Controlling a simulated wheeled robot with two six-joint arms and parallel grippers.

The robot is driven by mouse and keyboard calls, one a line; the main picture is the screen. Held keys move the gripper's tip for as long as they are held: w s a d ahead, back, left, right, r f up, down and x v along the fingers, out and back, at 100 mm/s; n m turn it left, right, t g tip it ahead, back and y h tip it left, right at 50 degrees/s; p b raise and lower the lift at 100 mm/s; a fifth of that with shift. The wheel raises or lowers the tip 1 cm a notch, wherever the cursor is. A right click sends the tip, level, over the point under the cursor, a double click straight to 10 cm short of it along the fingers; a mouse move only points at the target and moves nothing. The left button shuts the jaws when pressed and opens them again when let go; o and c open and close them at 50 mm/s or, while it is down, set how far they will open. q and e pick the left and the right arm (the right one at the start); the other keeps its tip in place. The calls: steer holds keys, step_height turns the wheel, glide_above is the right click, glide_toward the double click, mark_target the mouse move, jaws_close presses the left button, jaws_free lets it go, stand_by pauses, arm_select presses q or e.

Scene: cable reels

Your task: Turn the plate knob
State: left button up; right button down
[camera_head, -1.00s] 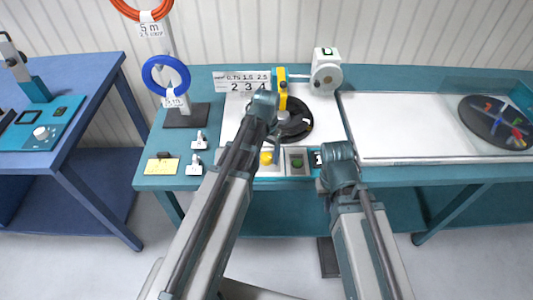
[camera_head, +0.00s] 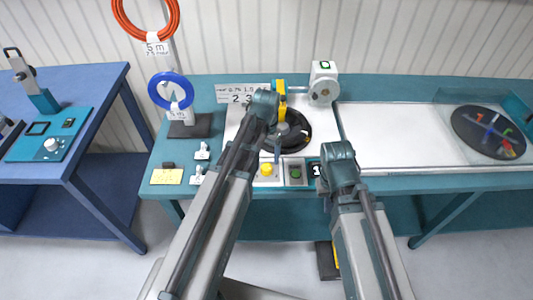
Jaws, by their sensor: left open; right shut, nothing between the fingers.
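A black round plate (camera_head: 297,139) lies on the white panel of the teal bench. A small grey knob (camera_head: 283,128) shows near its middle, partly behind my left arm. My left gripper (camera_head: 277,152) is open and points down over the plate's near-left edge, close to the knob. Its fingers are small and mostly hidden by the arm, so I cannot tell whether they touch anything. My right gripper (camera_head: 323,184) is shut and empty at the bench's front edge, right of the button boxes, partly hidden by its own arm.
A yellow upright part (camera_head: 281,94) and a white-grey unit (camera_head: 323,84) stand behind the plate. Yellow (camera_head: 267,169) and green (camera_head: 296,174) buttons sit in front. Blue (camera_head: 170,91) and orange (camera_head: 146,17) rings hang left. The white tray (camera_head: 395,140) is clear on its left.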

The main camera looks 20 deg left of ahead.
step_height(320, 180, up, 8)
steer(key=p, duration=0.6)
steer(key=shift+f, duration=0.2)
